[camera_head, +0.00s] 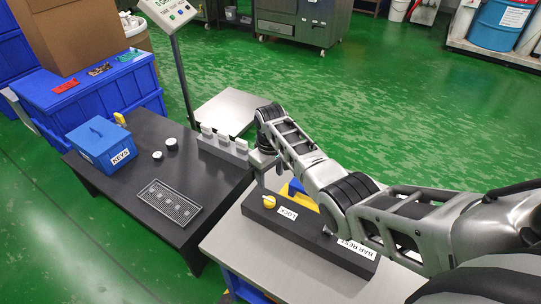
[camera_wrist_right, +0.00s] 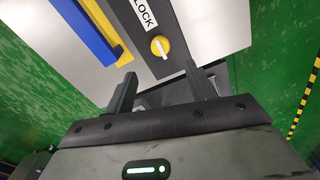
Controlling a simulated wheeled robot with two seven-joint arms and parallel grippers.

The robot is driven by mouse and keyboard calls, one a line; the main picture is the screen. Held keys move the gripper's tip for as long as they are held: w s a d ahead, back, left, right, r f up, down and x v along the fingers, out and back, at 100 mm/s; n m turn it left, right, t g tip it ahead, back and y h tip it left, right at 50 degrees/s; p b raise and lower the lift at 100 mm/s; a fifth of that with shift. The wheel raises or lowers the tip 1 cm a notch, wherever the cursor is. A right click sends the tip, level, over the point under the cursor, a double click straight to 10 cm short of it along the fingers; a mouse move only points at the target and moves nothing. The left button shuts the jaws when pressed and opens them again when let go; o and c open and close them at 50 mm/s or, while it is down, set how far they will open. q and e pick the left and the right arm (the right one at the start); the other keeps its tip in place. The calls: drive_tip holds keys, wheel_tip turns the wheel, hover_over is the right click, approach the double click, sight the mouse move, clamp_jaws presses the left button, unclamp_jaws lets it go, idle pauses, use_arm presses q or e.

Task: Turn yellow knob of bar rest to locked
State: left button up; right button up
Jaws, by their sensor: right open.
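The bar rest (camera_head: 318,235) is a dark block on the light grey table, with "LOCK" and "BAR REST" labels. Its round yellow knob (camera_head: 268,201) sits at the left end beside the LOCK label (camera_head: 287,213). In the right wrist view the knob (camera_wrist_right: 155,49) has a white mark across its face, roughly crosswise to the label's long side; which end points is unclear. My right gripper (camera_wrist_right: 160,72) is open and empty, its fingertips short of the knob and on either side of it in the picture. In the head view the right gripper (camera_head: 266,172) hangs above the knob. My left gripper is not in view.
A blue and yellow piece (camera_wrist_right: 88,30) lies along the bar rest, partly behind my arm in the head view. The black table (camera_head: 130,185) at left holds a blue KEYS box (camera_head: 101,146), a slotted tray (camera_head: 167,205), white round pieces and a grey rack (camera_head: 222,150).

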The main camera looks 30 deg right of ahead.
drive_tip(key=shift+r, duration=2.3)
drive_tip(key=shift+f, duration=0.1)
drive_tip(key=s+a+f+t, duration=0.1)
drive_tip(key=s+f, duration=0.2)
drive_tip(key=s, duration=0.4)
drive_tip(key=s+a+f+t, duration=0.1)
drive_tip(key=s+a+f, duration=0.1)
drive_tip(key=s, duration=0.5)
drive_tip(key=s+a+r+m+t, duration=0.15)
drive_tip(key=s+r, duration=0.25)
drive_tip(key=s, duration=0.4)
drive_tip(key=s+a+r, duration=0.2)
drive_tip(key=s+r, duration=0.2)
drive_tip(key=s, duration=0.5)
drive_tip(key=w+a+f+t+y, duration=0.3)
drive_tip(key=w+a+f+t, duration=0.2)
drive_tip(key=w+f+t, duration=0.1)
drive_tip(key=shift+a+f+n+t, duration=0.2)
drive_tip(key=shift+f+n+t, duration=0.2)
drive_tip(key=shift+f, duration=0.45)
drive_tip(key=shift+w, duration=0.1)
